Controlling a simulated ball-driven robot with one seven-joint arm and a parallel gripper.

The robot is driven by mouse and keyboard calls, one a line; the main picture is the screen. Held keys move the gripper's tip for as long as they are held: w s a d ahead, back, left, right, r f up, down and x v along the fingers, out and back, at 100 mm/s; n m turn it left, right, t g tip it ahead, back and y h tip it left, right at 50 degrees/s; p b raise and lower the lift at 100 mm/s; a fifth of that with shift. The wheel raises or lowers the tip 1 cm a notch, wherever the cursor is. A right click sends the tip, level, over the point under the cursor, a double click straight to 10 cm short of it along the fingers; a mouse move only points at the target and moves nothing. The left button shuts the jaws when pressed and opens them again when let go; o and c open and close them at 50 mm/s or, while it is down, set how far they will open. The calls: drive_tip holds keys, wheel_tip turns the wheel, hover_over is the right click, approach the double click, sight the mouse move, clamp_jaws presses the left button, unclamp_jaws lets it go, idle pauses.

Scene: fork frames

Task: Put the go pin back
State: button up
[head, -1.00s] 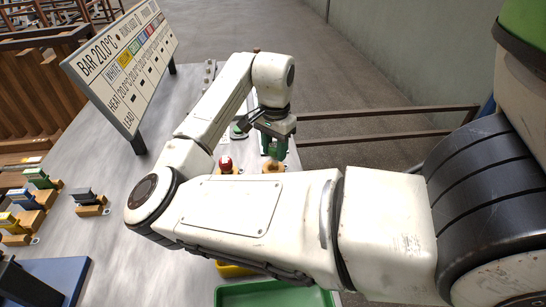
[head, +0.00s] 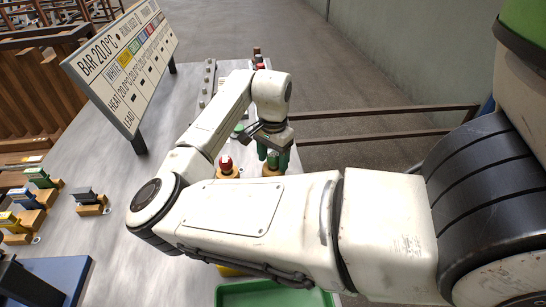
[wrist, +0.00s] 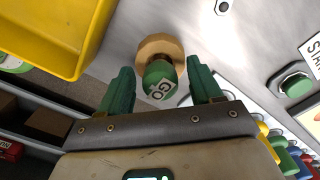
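The go pin (wrist: 158,84) is a green peg with "GO" on its white-marked top. In the wrist view it stands in a round wooden base (wrist: 157,46). My gripper (wrist: 162,84) is open, its two green fingers on either side of the pin's top, with visible gaps. In the head view my gripper (head: 273,152) hangs over the same wooden base (head: 272,171) with the green pin (head: 273,161) between its fingers. How deep the pin sits in the base is hidden.
A red-topped pin (head: 226,163) stands in a wooden base left of the go pin. A yellow bin (wrist: 45,35) is close by in the wrist view. A green button (wrist: 297,85) lies to the right. A green tray (head: 275,295) is at the front. A sign board (head: 120,65) stands at the back left.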

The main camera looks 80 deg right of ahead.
sight(273, 155)
drive_tip(key=shift+r, duration=0.15)
wheel_tip(273, 155, up, 12)
idle(0.6)
idle(0.5)
